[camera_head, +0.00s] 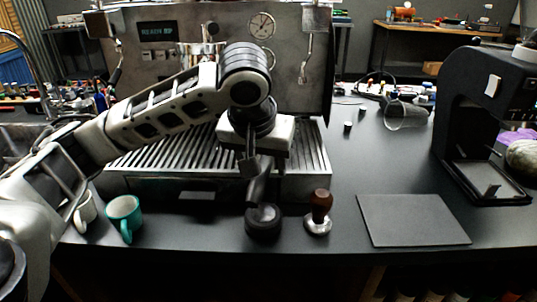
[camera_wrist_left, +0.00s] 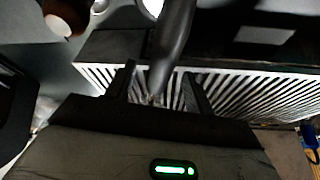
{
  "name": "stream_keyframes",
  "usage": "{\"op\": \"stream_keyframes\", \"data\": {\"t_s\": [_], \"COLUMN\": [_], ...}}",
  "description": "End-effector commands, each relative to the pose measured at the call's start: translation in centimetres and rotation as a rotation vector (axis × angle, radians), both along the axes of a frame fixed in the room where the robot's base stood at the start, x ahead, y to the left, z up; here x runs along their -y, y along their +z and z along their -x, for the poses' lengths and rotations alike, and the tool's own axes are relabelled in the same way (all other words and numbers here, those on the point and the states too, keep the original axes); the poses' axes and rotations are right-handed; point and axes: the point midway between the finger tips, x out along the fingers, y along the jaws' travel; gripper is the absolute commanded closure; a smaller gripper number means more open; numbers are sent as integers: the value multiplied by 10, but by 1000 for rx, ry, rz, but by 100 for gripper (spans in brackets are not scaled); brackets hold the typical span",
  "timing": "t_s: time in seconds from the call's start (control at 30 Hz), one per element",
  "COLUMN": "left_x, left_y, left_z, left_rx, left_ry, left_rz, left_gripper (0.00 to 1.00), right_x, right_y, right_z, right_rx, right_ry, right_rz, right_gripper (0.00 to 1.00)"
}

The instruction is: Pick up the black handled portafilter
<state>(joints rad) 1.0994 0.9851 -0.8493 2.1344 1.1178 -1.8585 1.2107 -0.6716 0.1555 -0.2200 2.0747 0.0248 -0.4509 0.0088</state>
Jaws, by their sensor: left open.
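The black handled portafilter (camera_head: 263,221) is at the front edge of the counter, with its round head low and its black handle rising toward my left gripper (camera_head: 254,165). My left arm reaches over the espresso machine's drip tray, and the gripper points down. In the left wrist view, the black handle (camera_wrist_left: 174,42) extends between the two open fingers of the left gripper (camera_wrist_left: 160,88). Its end lies between them, with a gap visible on both sides. Whether a finger touches it is unclear. My right gripper is out of view.
The espresso machine (camera_head: 300,60) with its slatted drip tray (camera_head: 305,160) stands behind. A tamper with a brown handle (camera_head: 319,205) is just right of the portafilter. A teal cup (camera_head: 124,214) stands left. A dark mat (camera_head: 412,219) and a grinder (camera_head: 465,110) are to the right.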

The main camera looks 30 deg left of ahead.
Motion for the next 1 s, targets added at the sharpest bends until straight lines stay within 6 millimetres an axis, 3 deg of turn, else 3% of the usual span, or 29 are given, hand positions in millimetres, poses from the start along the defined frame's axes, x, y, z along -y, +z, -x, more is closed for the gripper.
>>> {"op": "stream_keyframes", "data": {"t_s": [0.17, 0.37, 0.77, 1.0], "left_x": [0, 0, 0, 1], "left_y": [0, 0, 4, 30], "left_z": [0, 0, -1, -2], "left_rx": [0, 0, 6, 8], "left_ry": [0, 0, 1, 0], "left_rz": [0, 0, 1, 2], "left_gripper": [47, 100, 100, 100], "right_x": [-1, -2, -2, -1], "right_y": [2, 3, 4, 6], "right_z": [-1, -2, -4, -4], "right_rx": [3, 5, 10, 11], "right_ry": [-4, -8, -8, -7], "right_rz": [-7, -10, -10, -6], "right_gripper": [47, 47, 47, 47]}}
